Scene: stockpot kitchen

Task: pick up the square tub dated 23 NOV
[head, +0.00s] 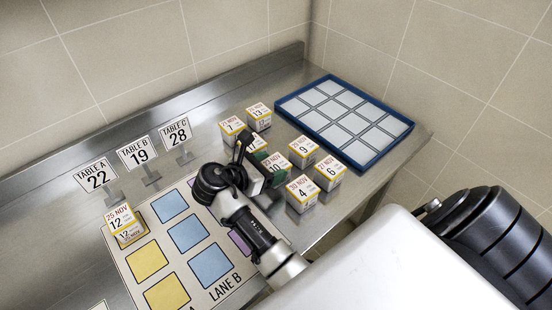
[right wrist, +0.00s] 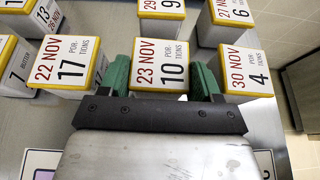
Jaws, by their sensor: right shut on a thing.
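The square tub dated 23 NOV (right wrist: 160,58) has a white lid with a red date, the number 10 PORTIONS and a yellow edge. My right gripper (right wrist: 161,78) is shut on it, with one green finger on each side. In the head view the tub (head: 275,163) is partly hidden by my right gripper (head: 262,160). I cannot tell whether it is clear of the counter. My left gripper is not in view.
Tubs dated 22 NOV (right wrist: 68,62) and 30 NOV (right wrist: 247,70) stand close on either side. More tubs stand behind. A blue-rimmed tray (head: 368,168) lies at the back right. A mat with coloured squares (head: 148,260) and table signs (head: 137,153) are left; a 25 NOV tub (head: 121,218) stands there.

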